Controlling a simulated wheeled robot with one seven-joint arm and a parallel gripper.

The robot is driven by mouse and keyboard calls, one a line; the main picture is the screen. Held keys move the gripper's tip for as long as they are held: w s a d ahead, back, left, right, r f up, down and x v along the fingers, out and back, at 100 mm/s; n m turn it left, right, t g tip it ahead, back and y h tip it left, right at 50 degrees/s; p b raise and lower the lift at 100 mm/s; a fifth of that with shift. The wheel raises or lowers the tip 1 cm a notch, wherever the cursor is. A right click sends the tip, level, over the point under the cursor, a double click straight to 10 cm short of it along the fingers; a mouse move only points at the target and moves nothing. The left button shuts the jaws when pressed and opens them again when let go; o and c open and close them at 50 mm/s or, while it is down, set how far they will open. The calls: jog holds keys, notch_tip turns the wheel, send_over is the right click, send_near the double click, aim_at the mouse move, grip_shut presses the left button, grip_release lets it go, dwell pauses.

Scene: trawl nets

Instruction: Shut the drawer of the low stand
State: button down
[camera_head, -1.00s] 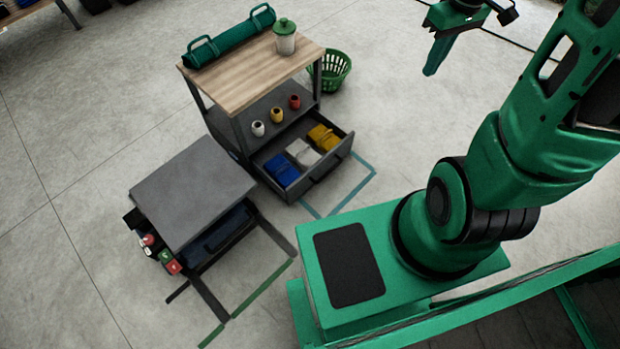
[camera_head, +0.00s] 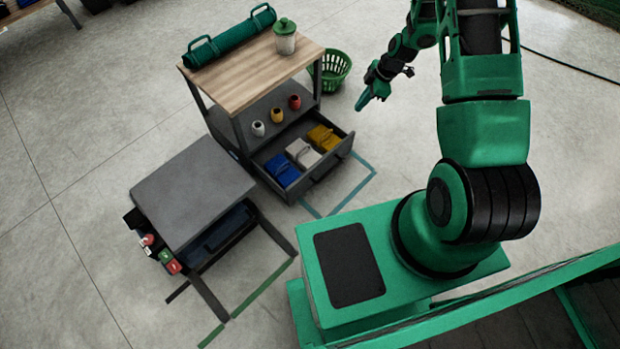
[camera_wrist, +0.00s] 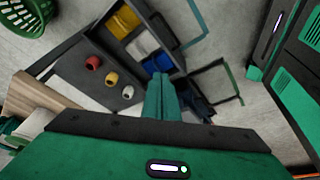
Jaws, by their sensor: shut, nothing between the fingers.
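The low stand (camera_head: 190,187) has a plain grey top and is at the left of the head view. Under its front right edge a dark drawer front (camera_head: 230,234) with a handle shows; how far it stands out is hard to tell. My gripper (camera_head: 366,101) is shut and empty, in the air right of the taller wooden-topped stand and well apart from the low stand. Its closed fingers (camera_wrist: 160,98) show in the wrist view, partly covering the low stand.
The taller stand (camera_head: 254,72) has an open drawer (camera_head: 330,172) with blue, white and yellow cloths, jutting between my gripper and the low stand. Several cups stand on its shelf. A green basket (camera_head: 333,70) is behind. Teal and green tape marks bare floor in front.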

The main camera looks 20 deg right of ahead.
jog(key=s+a+f+n+y, duration=0.1)
jog(key=a+f+n, duration=0.15)
jog(key=f, duration=0.55)
jog(key=s+a+f+n+y, duration=0.1)
jog(key=a+f+n, duration=0.15)
jog(key=f, duration=0.55)
jog(key=n+t+y, duration=0.1)
jog(key=n, duration=0.2)
send_near(303, 180)
jog(key=s+f, duration=0.3)
jog(key=f, duration=0.1)
jog(key=shift+w+a+f, duration=0.1)
jog(key=shift+w+a, duration=0.5)
jog(key=shift+w, duration=0.3)
jog(key=shift+w+a+f, duration=0.1)
jog(key=shift+w+a, duration=0.5)
jog(key=shift+w, duration=0.3)
jog(key=shift+w+a+r, duration=0.1)
